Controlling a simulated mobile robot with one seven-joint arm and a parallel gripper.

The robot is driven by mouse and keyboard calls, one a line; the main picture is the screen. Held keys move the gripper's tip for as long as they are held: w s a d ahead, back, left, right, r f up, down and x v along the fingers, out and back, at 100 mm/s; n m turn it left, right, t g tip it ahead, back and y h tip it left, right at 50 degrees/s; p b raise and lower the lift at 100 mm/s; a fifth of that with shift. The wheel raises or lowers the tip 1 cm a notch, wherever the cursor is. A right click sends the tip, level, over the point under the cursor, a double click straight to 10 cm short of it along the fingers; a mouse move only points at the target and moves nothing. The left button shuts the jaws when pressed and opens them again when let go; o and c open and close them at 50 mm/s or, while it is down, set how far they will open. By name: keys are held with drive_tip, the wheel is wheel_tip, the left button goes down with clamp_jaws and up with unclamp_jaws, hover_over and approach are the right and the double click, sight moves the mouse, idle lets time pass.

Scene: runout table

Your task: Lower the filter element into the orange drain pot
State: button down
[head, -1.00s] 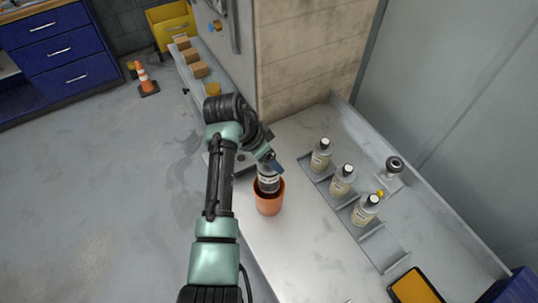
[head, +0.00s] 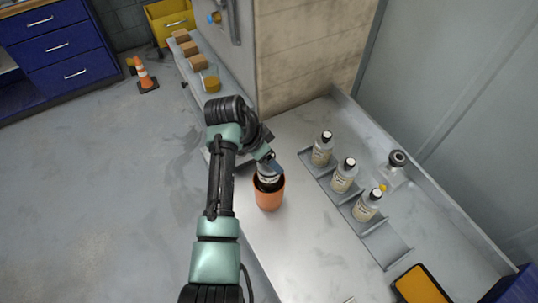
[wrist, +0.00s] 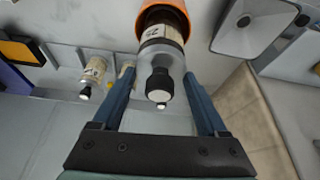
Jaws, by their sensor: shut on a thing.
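The filter element (head: 268,178) is a clear, pale-labelled cylinder with a dark cap. My gripper (head: 272,164) is shut on its upper part, with a blue finger on each side in the wrist view (wrist: 162,95). The orange drain pot (head: 269,198) stands upright on the table near its left edge. The lower part of the element is inside the pot's mouth and hidden by its wall. In the wrist view the element (wrist: 161,58) runs into the pot's orange rim (wrist: 184,8). Whether it touches the pot's bottom is hidden.
Several labelled bottles (head: 343,176) stand in a grey rack (head: 384,245) to the right, with an empty slot at its near end. A clear flask-like item (head: 394,169) stands behind. An orange-topped tray (head: 418,287) lies at the front right.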

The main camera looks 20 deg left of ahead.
drive_tip(key=shift+f+b, duration=2.1)
drive_tip(key=shift+f, duration=0.85)
unclamp_jaws()
drive_tip(key=b+v, duration=0.2)
drive_tip(key=v, duration=1.1)
drive_tip(key=shift+d, duration=0.1)
